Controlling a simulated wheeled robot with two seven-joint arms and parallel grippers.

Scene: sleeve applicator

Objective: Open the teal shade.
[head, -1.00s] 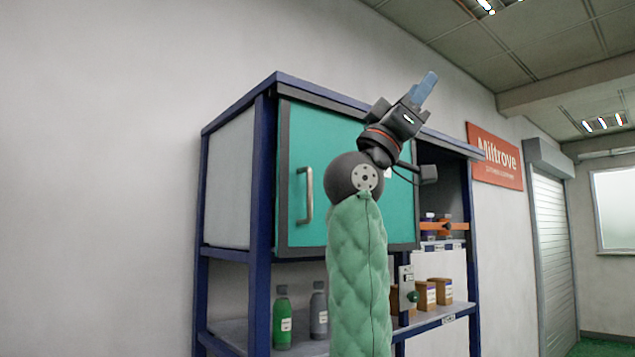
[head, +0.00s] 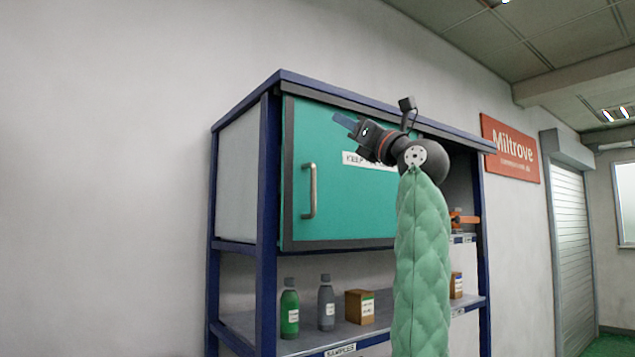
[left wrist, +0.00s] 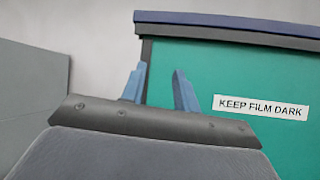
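The teal shade (head: 350,205) is a flat teal panel with a dark frame, closing the front of the upper part of a blue-framed cabinet. A vertical metal handle (head: 310,190) is at its left side. A "KEEP FILM DARK" label shows in the left wrist view (left wrist: 260,107), partly hidden by my arm in the head view. My left gripper (head: 345,122) is in front of the shade's upper part, above and right of the handle, fingers pointing left. In the left wrist view (left wrist: 158,88) its two blue fingers stand apart with nothing between them. My right gripper is out of view.
The blue cabinet frame (head: 268,190) surrounds the shade. The lower shelf holds a green bottle (head: 289,312), a grey bottle (head: 326,305) and a brown box (head: 360,307). An orange item (head: 464,220) sits in the open bay at right. Left of the cabinet is bare wall.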

